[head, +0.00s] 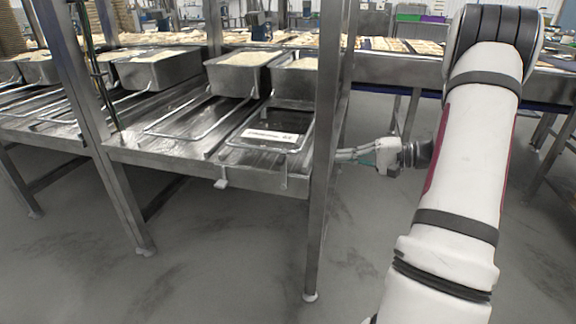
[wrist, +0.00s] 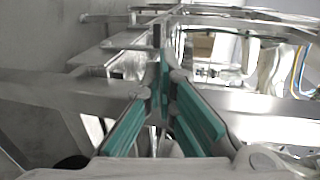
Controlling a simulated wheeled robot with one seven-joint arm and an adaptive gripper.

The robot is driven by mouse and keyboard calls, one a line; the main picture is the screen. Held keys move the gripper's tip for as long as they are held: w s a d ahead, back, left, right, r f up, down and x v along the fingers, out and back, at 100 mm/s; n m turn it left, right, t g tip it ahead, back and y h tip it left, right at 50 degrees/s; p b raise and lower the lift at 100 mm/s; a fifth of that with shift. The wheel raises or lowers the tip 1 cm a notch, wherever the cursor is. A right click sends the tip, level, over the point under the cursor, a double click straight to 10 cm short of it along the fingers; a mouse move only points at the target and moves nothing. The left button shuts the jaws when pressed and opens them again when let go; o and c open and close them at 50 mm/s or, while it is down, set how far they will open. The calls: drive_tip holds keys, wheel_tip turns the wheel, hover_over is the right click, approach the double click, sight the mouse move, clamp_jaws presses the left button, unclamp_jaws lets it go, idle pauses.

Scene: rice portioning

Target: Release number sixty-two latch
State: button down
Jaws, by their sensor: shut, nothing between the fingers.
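My gripper (head: 345,155) is in the head view, just right of the steel rack's front right post (head: 322,150), pointing left at it. In the wrist view its teal-padded fingers (wrist: 163,82) converge and are shut with nothing between them. A small pale tab (head: 221,182), which may be a latch, hangs from the front edge of the rack's shelf, left of the gripper and apart from it. A white label (head: 270,135) lies in the right-hand bay; its print is too small to read surely. I cannot tell which part is latch sixty-two.
Metal pans of rice (head: 243,72) stand behind the bays, with another pan (head: 158,68) to the left. Wire frames (head: 180,120) lie along the shelf. A conveyor with pale trays (head: 415,47) runs behind. The floor (head: 225,265) in front is clear.

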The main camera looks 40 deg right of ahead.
sight(283, 159)
drive_tip(key=b+x, duration=0.3)
drive_tip(key=x, duration=1.1)
drive_tip(key=shift+w+a, duration=0.1)
drive_tip(key=shift+w, duration=0.05)
